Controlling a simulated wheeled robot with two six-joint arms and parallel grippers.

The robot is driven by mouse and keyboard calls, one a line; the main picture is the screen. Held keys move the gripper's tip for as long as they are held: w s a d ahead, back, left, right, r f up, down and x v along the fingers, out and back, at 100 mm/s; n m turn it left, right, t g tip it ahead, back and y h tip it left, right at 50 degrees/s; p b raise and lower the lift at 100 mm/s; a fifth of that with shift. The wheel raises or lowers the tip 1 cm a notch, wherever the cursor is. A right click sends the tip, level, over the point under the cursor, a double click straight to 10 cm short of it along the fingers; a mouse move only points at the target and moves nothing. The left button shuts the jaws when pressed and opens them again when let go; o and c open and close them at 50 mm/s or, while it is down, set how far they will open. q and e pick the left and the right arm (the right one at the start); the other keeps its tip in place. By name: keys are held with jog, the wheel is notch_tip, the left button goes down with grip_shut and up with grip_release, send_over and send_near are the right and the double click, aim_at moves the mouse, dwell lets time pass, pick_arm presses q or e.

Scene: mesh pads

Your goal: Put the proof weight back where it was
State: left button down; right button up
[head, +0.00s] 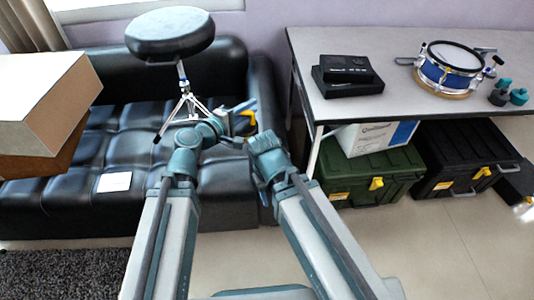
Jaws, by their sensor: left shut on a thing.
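My left gripper (243,119) is raised in front of the black sofa, near the middle of the view. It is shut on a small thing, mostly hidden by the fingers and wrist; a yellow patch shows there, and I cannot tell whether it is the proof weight. My right arm's wrist is close beside it on the right; its jaws cannot be made out. Several small teal and dark pieces (518,96) stand on the grey table (400,112) at the far right, beside a blue snare drum (448,75). I cannot tell what they are.
A black box-shaped device (345,70) sits on the table's left part. A green case (368,180), a white box (378,138) and a black case (462,160) are under it. A drum stool (170,33) stands by the sofa (230,190). Cardboard boxes (45,110) are at left.

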pick_arm(q)
notch_tip(320, 180, down, 15)
jog(key=b, duration=1.3)
jog(key=shift+a+b, duration=0.3)
jog(key=shift+a, duration=0.05)
pick_arm(e)
notch_tip(320, 180, down, 15)
